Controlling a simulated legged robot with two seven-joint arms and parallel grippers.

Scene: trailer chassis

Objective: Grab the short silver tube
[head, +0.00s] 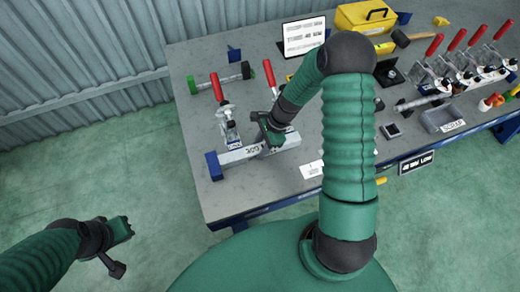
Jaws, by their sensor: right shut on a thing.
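My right gripper (268,136) is low over the near left part of the workbench, at the silver fixture bar (237,155) with lettering on its side and a blue end. It is shut on a silver piece, which I take to be the short silver tube; the jaws and wrist hide most of it. A short silver piece shows just below the jaws, at or touching the bar. My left gripper (122,229) hangs over the green floor, left of the bench and away from everything; its jaw opening is too small to tell.
Red-handled clamps (218,90) stand close around the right gripper. A silver rod with green and black ends (220,78) lies behind.

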